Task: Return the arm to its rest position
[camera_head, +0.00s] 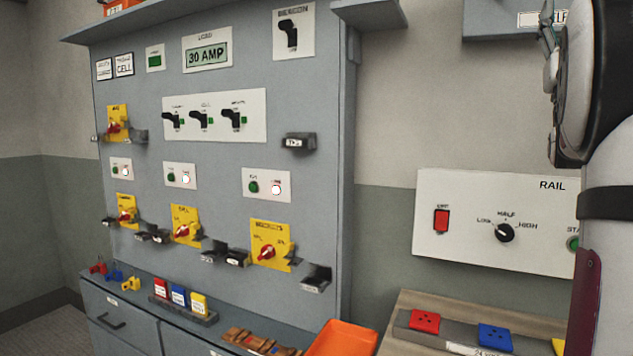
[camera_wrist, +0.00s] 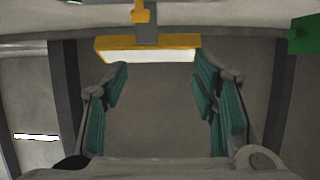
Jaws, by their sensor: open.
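My arm (camera_head: 610,150) fills the right edge of the head view, raised upright in front of the rail panel and cutting off its right side. Some thin grey metal parts show at the arm's upper left, but the fingers cannot be made out there. In the wrist view my gripper (camera_wrist: 160,75) is open, with teal pads on both fingers spread wide apart. Nothing is between the fingers. Beyond them is a plain grey surface and a yellow-framed bright lamp (camera_wrist: 150,55), apart from the fingers.
A grey switch panel (camera_head: 225,270) with yellow switch plates stands left. The white RAIL panel (camera_head: 465,240) is on the wall behind my arm. An orange tray (camera_head: 343,340) and a wooden box (camera_head: 400,318) with red and blue blocks are below. A green object (camera_wrist: 304,35) shows upper right in the wrist view.

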